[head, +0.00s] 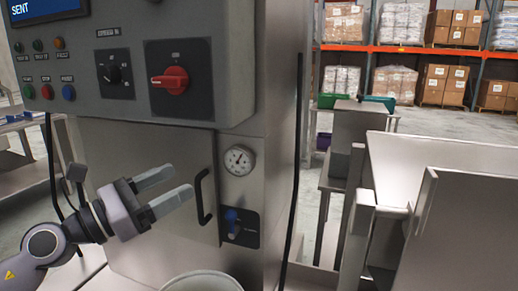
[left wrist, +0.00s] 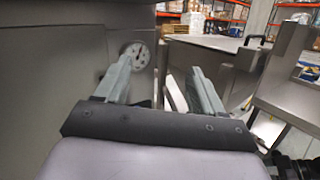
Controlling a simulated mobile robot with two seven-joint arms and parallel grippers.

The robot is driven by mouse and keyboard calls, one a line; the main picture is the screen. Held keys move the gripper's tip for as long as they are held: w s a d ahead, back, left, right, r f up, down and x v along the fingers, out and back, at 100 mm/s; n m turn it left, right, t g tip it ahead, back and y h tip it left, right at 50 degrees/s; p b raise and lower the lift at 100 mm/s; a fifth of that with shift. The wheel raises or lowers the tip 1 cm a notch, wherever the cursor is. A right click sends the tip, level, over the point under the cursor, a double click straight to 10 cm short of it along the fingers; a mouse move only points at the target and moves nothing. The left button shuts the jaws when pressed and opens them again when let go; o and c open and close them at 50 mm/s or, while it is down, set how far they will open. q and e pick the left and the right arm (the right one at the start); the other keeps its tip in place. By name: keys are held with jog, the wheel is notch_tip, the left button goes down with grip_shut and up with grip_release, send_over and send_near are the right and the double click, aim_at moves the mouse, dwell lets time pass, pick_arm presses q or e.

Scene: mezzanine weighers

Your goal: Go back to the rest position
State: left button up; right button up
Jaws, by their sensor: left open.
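My left gripper (head: 165,190) is open and empty in the head view. Its two fingers point right, in front of the steel cabinet of the machine (head: 270,150), a little left of a black door handle (head: 202,197). I cannot tell whether a fingertip touches the cabinet. In the left wrist view, both fingers of this gripper (left wrist: 160,85) stand apart with nothing gripped between them. My right gripper is in neither view.
A control panel with a red rotary switch (head: 169,80) overhangs the gripper. A gauge (head: 239,160) and a blue valve switch (head: 232,222) sit right of the handle. A round pale container (head: 202,282) is below.

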pick_arm(q)
jog(key=s+a+f+n+t+y+p, duration=0.1)
jog(key=s+f+n+y, duration=0.15)
jog(key=f+n, duration=0.6)
jog(key=s+a+f+n+t+y+p, duration=0.15)
jog(key=f+n+y, duration=0.35)
jog(key=n, duration=0.7)
jog(key=s+a+f+n+t+y+p, duration=0.1)
jog(key=s+f+n+t+y, duration=0.15)
jog(key=f+n, duration=0.7)
jog(key=s+a+f+n+g+y+p, duration=0.1)
jog(key=s+f+n+g, duration=0.6)
jog(key=s+f+n, duration=0.7)
jog(key=s+n+y+p, duration=0.1)
jog(key=s+y, duration=0.1)
jog(key=s, duration=0.1)
jog(key=shift+n+g, duration=0.3)
jog(key=shift+w, duration=0.1)
jog(key=shift+o, duration=0.3)
